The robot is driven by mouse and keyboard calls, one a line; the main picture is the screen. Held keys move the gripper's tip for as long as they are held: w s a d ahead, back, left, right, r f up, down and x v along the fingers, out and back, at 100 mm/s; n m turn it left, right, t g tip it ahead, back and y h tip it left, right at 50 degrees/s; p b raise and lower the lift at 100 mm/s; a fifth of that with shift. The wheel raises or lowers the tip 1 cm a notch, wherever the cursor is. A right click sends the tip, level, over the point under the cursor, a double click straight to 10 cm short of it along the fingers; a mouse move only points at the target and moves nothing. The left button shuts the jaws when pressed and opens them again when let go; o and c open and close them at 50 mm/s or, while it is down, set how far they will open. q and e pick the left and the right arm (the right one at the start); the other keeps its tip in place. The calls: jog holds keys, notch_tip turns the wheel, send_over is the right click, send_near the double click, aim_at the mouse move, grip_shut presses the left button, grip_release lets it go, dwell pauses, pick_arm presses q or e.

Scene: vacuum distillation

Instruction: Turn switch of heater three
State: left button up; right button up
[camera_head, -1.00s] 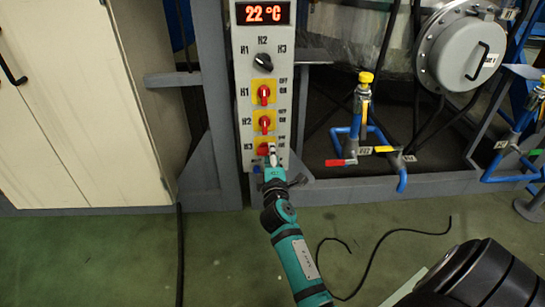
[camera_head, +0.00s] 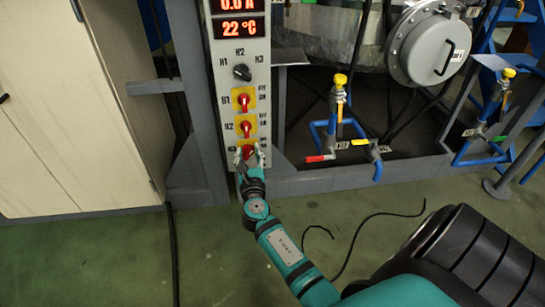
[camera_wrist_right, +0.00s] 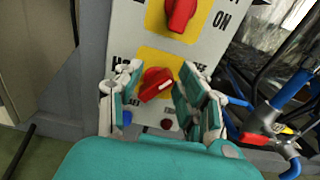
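The heater three switch (camera_head: 248,152) is the lowest red knob on the grey control panel, on a yellow plate. In the right wrist view this red knob (camera_wrist_right: 155,85) sits slanted, nearer sideways than upright, with a white mark on it. The knob above it (camera_wrist_right: 181,12) stands closer to upright. My right gripper (camera_head: 249,158) is at the bottom of the panel, partly covering the switch. In the wrist view its open fingers (camera_wrist_right: 155,100) stand on either side of the knob, with visible gaps; contact is not seen. My left gripper is not in view.
The panel carries a red display (camera_head: 237,29), a black selector (camera_head: 242,72) and the H1 (camera_head: 243,99) and H2 (camera_head: 245,129) red switches. Blue pipes with a yellow-topped valve (camera_head: 340,80) stand to the right. A beige cabinet (camera_head: 75,110) stands left.

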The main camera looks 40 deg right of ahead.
jog(key=p+v, duration=0.3)
jog(key=v, duration=1.4)
jog(key=s+a+f+m+g+y+p, duration=0.2)
jog(key=s+f+m+g+y+p, duration=0.1)
jog(key=p, duration=0.8)
jog(key=s+a+f+m+g+y+p, duration=0.3)
jog(key=s+f+m+p, duration=0.5)
jog(key=s+p, duration=0.3)
jog(key=shift+a+m+g+y+p, duration=0.3)
jog(key=shift+m+g+y, duration=0.35)
jog(key=shift+g, duration=0.55)
jog(key=shift+w+d+f, duration=0.1)
jog(key=shift+d, duration=0.1)
